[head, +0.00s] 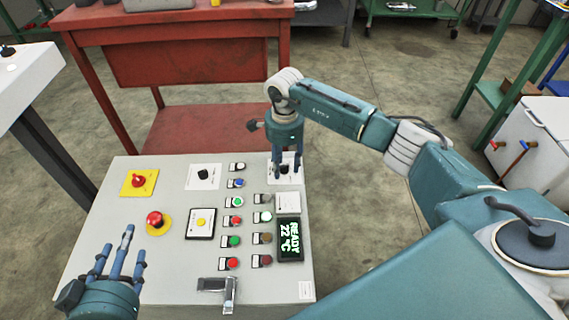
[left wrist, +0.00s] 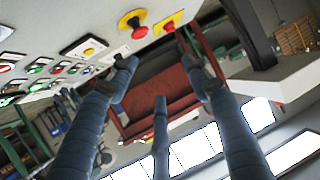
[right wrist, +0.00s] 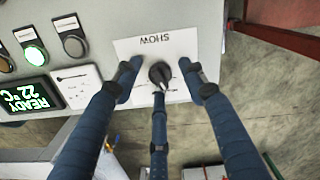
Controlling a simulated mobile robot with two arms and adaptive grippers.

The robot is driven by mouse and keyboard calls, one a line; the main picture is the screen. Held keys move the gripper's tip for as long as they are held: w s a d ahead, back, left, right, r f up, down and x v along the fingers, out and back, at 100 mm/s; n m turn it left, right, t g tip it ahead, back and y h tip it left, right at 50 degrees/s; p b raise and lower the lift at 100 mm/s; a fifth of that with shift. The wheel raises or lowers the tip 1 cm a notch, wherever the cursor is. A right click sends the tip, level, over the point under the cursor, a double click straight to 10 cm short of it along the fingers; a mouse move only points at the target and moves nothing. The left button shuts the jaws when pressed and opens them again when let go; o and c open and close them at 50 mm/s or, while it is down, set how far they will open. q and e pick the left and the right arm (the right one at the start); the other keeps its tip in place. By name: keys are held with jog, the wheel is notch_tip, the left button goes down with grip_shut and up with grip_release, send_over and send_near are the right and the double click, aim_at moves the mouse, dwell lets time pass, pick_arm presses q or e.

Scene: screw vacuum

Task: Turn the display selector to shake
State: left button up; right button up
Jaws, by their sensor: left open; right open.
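The display selector is a black rotary knob (right wrist: 159,74) on a white plate (right wrist: 180,45) marked "SHOW", in the right wrist view. In the head view its plate (head: 296,180) is at the panel's far right corner, partly covered by my right gripper (head: 285,168). My right gripper is open, pointing down, its fingers (right wrist: 158,80) spread around the knob; I cannot tell if they touch it. The display (head: 290,240) reads "READY 22 °C". My left gripper (head: 118,245) is open and empty over the panel's left front.
The panel (head: 110,215) also has a red emergency button (head: 155,219), a red switch on yellow (head: 138,181), another black knob (head: 203,174), several push buttons and a metal lever (head: 228,291). A red workbench (head: 190,120) stands behind it.

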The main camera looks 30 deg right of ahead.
jog(key=shift+c, duration=0.3)
grip_shut()
jog(key=m+p, duration=0.2)
jog(key=m, duration=0.1)
jog(key=shift+d+r, duration=0.1)
jog(key=shift+r, duration=0.05)
jog(key=m+p, duration=0.2)
jog(key=m, duration=0.1)
jog(key=shift+m, duration=0.4)
pick_arm(q)
jog(key=s+a+f+g+y+p, duration=0.1)
jog(key=s+a+f+g, duration=0.3)
jog(key=s, duration=0.5)
jog(key=s+a+f+g+y+p, duration=0.1)
jog(key=s+a+f+g+y, duration=0.1)
jog(key=s+f+g, duration=0.5)
pick_arm(e)
jog(key=m, duration=0.3)
jog(key=shift+m, duration=0.3)
jog(key=m+p, duration=0.2)
jog(key=m, duration=0.3)
pick_arm(q)
notch_tip(320, 180, down, 10)
jog(key=shift+d+n+t+p, duration=0.25)
jog(key=shift+n+t+p, duration=0.05)
jog(key=shift+p, duration=0.1)
pick_arm(e)
jog(key=shift+m, duration=0.4)
